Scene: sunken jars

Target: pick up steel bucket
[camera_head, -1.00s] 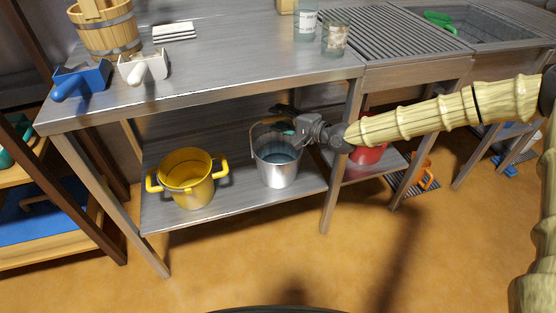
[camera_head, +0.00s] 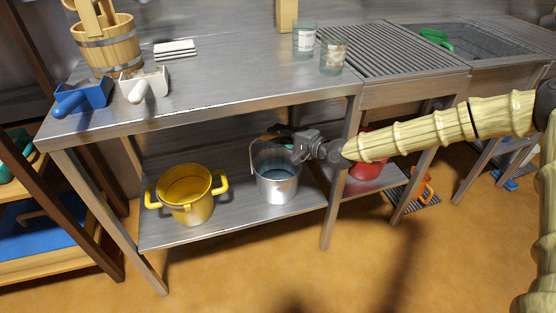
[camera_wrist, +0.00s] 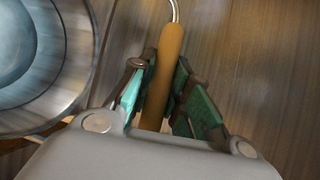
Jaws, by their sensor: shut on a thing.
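The steel bucket (camera_head: 278,188) stands upright on the lower shelf under the counter, towards its right end. In the wrist view its rim and inside (camera_wrist: 40,60) show at the upper left. My gripper (camera_head: 279,137) is at the bucket's raised handle, above the rim, reaching in from the right. In the wrist view the green-padded fingers (camera_wrist: 158,95) are shut around the brown handle grip (camera_wrist: 166,62), with the wire bail leaving its far end. My wrist hides part of the bucket's right rim in the head view.
A yellow pot (camera_head: 188,195) stands left of the bucket on the shelf (camera_head: 235,228). The counter (camera_head: 220,85) lies overhead, and a table leg (camera_head: 334,200) is close on the right. A red container (camera_head: 368,168) stands beyond that leg. Open floor is in front.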

